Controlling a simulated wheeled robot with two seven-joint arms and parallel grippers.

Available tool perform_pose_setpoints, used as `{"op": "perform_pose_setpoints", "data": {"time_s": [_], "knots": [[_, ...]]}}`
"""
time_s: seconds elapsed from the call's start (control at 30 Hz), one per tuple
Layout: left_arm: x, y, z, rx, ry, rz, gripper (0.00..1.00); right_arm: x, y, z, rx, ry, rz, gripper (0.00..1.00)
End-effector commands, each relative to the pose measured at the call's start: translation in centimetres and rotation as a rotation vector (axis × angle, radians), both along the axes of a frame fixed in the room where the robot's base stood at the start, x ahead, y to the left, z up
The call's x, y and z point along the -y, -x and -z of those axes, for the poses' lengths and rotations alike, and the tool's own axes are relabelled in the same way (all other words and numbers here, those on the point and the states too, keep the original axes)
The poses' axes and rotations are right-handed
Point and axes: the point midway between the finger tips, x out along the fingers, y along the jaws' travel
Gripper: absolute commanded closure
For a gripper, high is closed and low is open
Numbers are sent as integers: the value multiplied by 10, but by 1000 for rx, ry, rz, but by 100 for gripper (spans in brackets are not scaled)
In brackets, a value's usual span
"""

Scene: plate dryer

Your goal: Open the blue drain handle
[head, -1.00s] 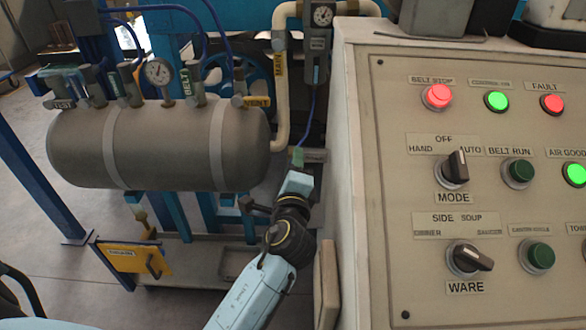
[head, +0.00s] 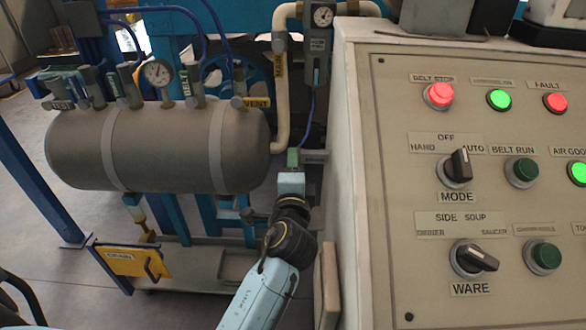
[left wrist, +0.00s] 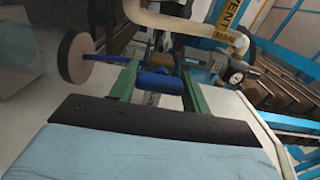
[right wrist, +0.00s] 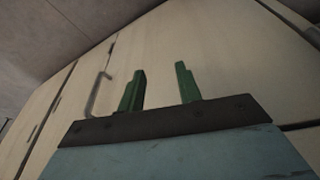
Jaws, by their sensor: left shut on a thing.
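The blue drain handle (left wrist: 158,84) is a short blue cylinder in the left wrist view. My left gripper (left wrist: 160,76) has its two green fingers on either side of it and is shut on it. In the head view my left gripper (head: 293,160) is beside the cabinet's left side, below the regulator; the handle is hidden there behind the fingers and wrist. My right gripper (right wrist: 160,80) shows only in its own wrist view, its green fingers apart with nothing between them.
A grey air tank (head: 160,148) with gauge and valves stands at the left. The control cabinet (head: 350,120) with lit buttons and switches is close on the right. A pale panel with a handle (right wrist: 97,95) faces my right gripper.

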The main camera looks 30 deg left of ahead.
Motion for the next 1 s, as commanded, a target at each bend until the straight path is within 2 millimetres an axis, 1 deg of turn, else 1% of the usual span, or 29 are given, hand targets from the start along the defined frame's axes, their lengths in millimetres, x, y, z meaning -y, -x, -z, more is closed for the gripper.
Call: {"op": "perform_pose_setpoints", "data": {"time_s": [0.13, 0.17, 0.3, 0.57, 0.67, 0.77, 0.87, 1.0], "knots": [[0, 0, 1, -1, 5, 0, 76, 1, 0, 1, -2, 3, 0, 65], [0, 0, 1, -1, 6, 0, 49, 1, 0, 1, -3, 3, -1, 65], [0, 0, 1, 0, 4, 0, 31, 1, 0, 2, -3, 4, -1, 65], [0, 0, 0, 0, 1, 0, 31, 2, 0, 2, -4, 4, -1, 65], [2, 4, 0, -1, 2, 0, 31, 2, 0, 2, -3, 4, -1, 65], [7, 14, 1, -2, 2, 0, 31, 2, -1, 2, -3, 5, -1, 65], [15, 31, 1, -5, 4, 1, 31, 3, 0, 8, -11, 8, -1, 65], [29, 60, 2, -6, 4, 0, 31, 5, 0, 15, -15, 13, -1, 65]]}}
